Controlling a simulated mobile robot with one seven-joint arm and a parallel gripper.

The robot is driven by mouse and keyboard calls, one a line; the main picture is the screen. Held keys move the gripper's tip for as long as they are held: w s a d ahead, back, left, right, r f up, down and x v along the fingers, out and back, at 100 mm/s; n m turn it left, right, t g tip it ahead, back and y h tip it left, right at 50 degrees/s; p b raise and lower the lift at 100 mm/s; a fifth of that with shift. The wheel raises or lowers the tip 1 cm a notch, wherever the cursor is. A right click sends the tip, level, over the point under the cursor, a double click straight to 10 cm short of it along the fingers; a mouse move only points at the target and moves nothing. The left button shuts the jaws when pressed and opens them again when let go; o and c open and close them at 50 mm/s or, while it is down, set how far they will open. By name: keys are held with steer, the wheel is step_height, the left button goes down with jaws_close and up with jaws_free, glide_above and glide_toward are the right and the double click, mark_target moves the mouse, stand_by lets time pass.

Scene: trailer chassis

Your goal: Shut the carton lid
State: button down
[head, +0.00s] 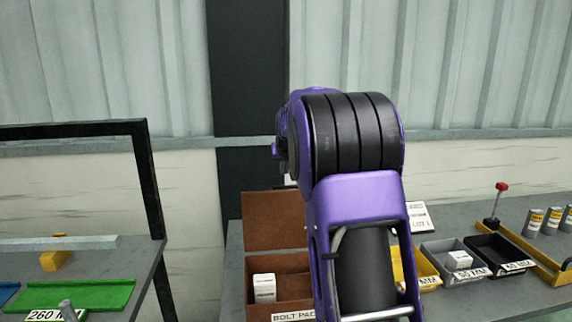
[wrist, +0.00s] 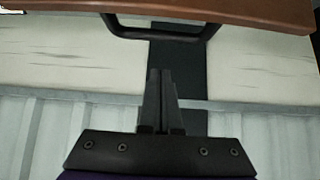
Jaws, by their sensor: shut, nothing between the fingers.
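The brown carton (head: 291,264) stands on the grey bench in the head view, labelled "BOLT PAC…" on its front. Its lid (head: 262,219) stands up at the back, open. A small white box (head: 264,288) is inside at the left. My purple and black arm hides the carton's right part. In the wrist view, my gripper (wrist: 160,75) is shut and empty, its fingertips side by side. A brown panel edge (wrist: 215,10) crosses the top of that view with a dark bar-like handle (wrist: 160,32) below it, beyond the fingertips. I cannot tell whether the fingers touch it.
Yellow, grey and black bins (head: 452,262) stand right of my arm. A yellow rack with a red-knobbed lever (head: 497,202) and several grey cans is farther right. A separate table with a green tray (head: 85,296) and a black frame (head: 150,190) stands left, across a gap.

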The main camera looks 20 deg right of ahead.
steer(key=x, duration=0.5)
steer(key=shift+s+a, duration=0.2)
steer(key=shift+s, duration=0.45)
steer(key=shift+s+a, duration=0.25)
steer(key=shift+s, duration=0.45)
steer(key=shift+s+a, duration=0.2)
steer(key=shift+s, duration=0.45)
steer(key=shift+s+b, duration=0.1)
steer(key=shift+b, duration=0.45)
